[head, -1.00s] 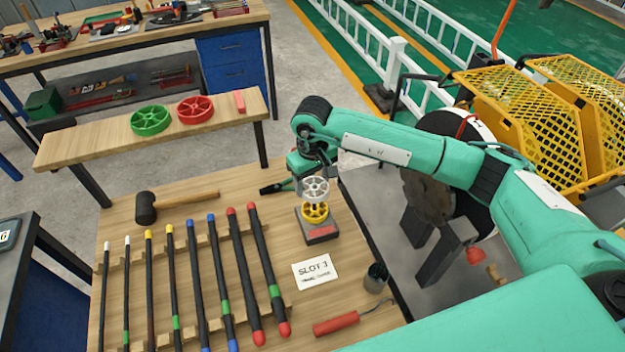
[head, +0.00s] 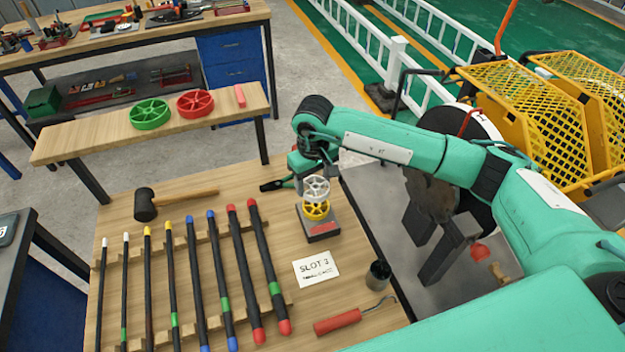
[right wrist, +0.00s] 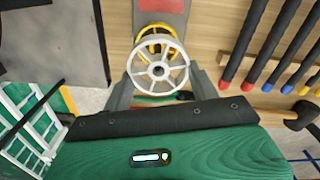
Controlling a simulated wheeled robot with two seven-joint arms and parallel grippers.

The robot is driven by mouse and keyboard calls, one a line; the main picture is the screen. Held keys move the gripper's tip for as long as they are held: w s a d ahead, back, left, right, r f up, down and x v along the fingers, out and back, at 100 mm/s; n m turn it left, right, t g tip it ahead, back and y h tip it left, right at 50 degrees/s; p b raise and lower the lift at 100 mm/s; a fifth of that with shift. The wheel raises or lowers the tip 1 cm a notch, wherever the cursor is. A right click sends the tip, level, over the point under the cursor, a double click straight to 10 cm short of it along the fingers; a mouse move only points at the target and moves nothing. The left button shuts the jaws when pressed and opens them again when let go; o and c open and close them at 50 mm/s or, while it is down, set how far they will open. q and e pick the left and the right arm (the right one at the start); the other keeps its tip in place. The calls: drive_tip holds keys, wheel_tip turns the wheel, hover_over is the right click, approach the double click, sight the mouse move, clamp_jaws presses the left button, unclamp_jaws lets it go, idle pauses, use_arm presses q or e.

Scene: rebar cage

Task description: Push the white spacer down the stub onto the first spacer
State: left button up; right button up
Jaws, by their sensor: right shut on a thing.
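The white spacer (head: 316,188) is a spoked wheel, held just above the yellow spacer (head: 317,210) on the stub's dark base block (head: 322,234). My right gripper (head: 308,180) is shut on the white spacer. In the right wrist view the white spacer (right wrist: 158,70) sits between my right gripper's fingers (right wrist: 160,88), and the yellow spacer (right wrist: 155,38) shows partly behind it. Whether the two spacers touch is hard to tell. The stub is mostly hidden by the spacers. My left gripper is not in view.
A rack of several dark bars (head: 190,285) with coloured ends fills the table's left. A mallet (head: 146,205), a slot card (head: 316,268), a dark cup (head: 378,275) and a red-handled tool (head: 338,322) lie around. Green (head: 150,113) and red (head: 195,103) wheels lie on the shelf.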

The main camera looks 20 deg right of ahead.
drive_tip(key=shift+r, duration=0.9)
drive_tip(key=shift+s+r+b, duration=0.1)
drive_tip(key=shift+b, duration=0.5)
idle(0.6)
drive_tip(key=shift+r+b, duration=0.15)
drive_tip(key=shift+b, duration=0.45)
idle(0.5)
drive_tip(key=shift+r+b, duration=0.1)
drive_tip(key=shift+b, duration=0.55)
